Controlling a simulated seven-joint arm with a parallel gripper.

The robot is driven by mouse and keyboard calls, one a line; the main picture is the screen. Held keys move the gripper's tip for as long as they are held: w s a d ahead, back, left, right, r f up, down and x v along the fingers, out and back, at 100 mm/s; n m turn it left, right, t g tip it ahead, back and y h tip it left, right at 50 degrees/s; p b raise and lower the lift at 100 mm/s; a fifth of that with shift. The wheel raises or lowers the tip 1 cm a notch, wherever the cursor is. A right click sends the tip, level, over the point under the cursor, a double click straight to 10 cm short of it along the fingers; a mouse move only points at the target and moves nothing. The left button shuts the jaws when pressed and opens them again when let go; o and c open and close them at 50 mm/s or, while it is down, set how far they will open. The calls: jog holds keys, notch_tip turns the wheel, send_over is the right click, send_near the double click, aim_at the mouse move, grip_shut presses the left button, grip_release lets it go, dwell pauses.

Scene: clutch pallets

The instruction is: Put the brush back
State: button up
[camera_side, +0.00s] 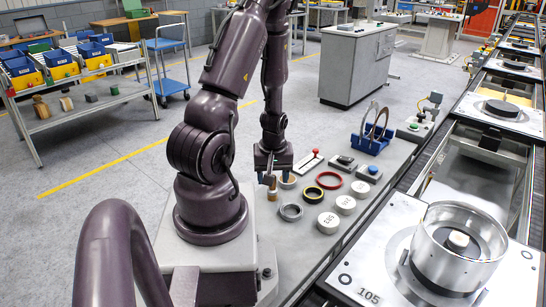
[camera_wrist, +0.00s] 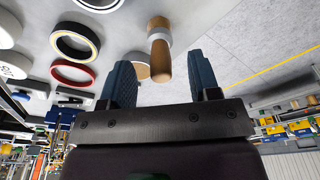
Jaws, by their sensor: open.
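The brush (camera_side: 272,191) has a tan wooden handle and a light band. It stands upright on the grey bench top, directly under my gripper (camera_side: 268,178). In the wrist view the brush (camera_wrist: 161,58) shows with its handle end pointing toward my gripper (camera_wrist: 163,80). The two dark blue fingers are apart, one on each side of the handle's line. Neither finger visibly touches it. A small round light-rimmed cup with a tan inside (camera_side: 288,181) sits just right of the brush in the side view.
Nearby on the bench are a grey ring (camera_side: 291,212), a black-yellow ring (camera_side: 313,195), a red ring (camera_side: 330,180) and several white numbered discs (camera_side: 328,222). A blue rack (camera_side: 370,144) holds rings upright. A pallet with a metal drum (camera_side: 458,252) sits on the conveyor at right.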

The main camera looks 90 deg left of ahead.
notch_tip(320, 180, up, 8)
jog(key=d, duration=0.1)
jog(key=w+d+r+m+t, duration=0.4)
jog(key=w+d+r+m, duration=0.6)
jog(key=d+r, duration=0.3)
jog(key=s+d+r+m+t+h, duration=0.1)
jog(key=s+d+r+m, duration=0.2)
jog(key=d+r+m, duration=0.5)
jog(key=d, duration=0.2)
jog(key=shift+d+t+h, duration=0.3)
jog(key=shift+d+h, duration=0.1)
